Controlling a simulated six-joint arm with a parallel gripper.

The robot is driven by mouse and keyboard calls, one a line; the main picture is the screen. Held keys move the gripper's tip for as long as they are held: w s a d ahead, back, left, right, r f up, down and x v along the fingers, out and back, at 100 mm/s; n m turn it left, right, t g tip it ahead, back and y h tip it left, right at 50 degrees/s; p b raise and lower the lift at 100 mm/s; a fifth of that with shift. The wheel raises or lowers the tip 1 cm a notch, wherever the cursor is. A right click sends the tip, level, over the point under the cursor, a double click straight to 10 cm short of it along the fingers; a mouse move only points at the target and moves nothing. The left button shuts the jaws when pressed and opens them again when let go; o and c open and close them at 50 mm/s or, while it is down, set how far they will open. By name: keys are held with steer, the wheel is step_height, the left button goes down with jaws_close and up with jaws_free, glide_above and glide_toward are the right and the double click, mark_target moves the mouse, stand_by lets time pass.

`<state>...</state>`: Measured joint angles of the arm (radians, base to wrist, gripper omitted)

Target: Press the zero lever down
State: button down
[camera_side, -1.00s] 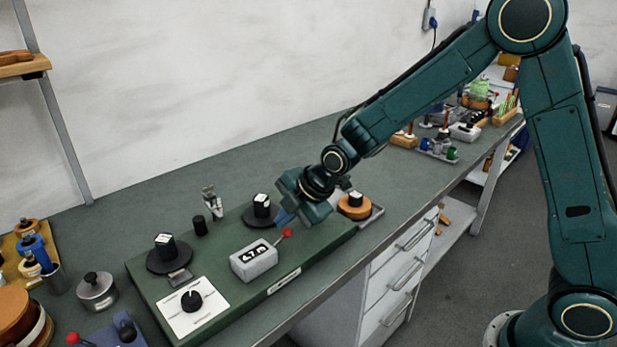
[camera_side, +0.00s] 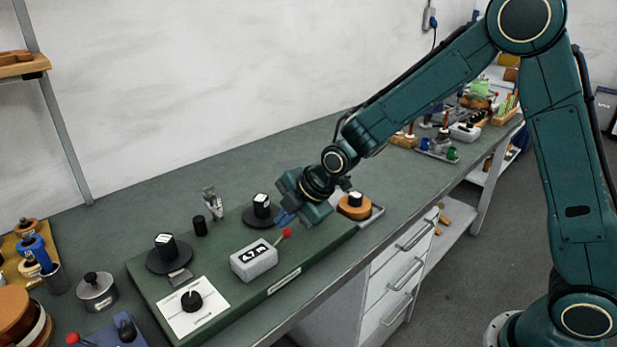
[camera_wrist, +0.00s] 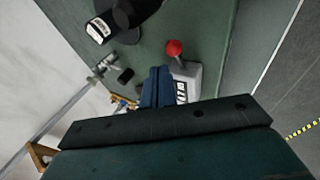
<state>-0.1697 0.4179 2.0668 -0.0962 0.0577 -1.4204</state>
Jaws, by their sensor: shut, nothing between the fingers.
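The zero lever has a red ball knob (camera_side: 287,232) on a thin stem at the right side of a grey counter box (camera_side: 254,260). The box has a black-on-white number display. The stem slants upward away from the box. In the wrist view the red knob (camera_wrist: 174,47) stands just beyond the fingertips and to their right, with the grey box (camera_wrist: 187,80) beside the fingers. My gripper (camera_side: 284,217) is shut and empty, its blue fingers close to the knob, above the green board. I cannot tell whether a fingertip touches the knob.
A copper-coloured spool (camera_side: 354,206) stands right of my gripper. The bench behind the board is clear.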

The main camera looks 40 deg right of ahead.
mark_target(286, 229)
steer(key=shift+d+f, duration=0.35)
steer(key=shift+f, duration=0.4)
steer(key=shift+d+f, duration=0.3)
steer(key=shift+f, duration=0.45)
stand_by(2.2)
steer(key=shift+r, duration=0.1)
steer(key=shift+a+r, duration=0.35)
steer(key=shift+r, duration=0.4)
steer(key=shift+a+r, duration=0.3)
steer(key=shift+r, duration=0.4)
steer(key=shift+r, duration=0.1)
steer(key=r, duration=0.1)
steer(key=a+r, duration=0.1)
steer(key=r, duration=0.2)
steer(key=shift+a+r, duration=0.25)
steer(key=shift+a, duration=0.15)
stand_by(0.7)
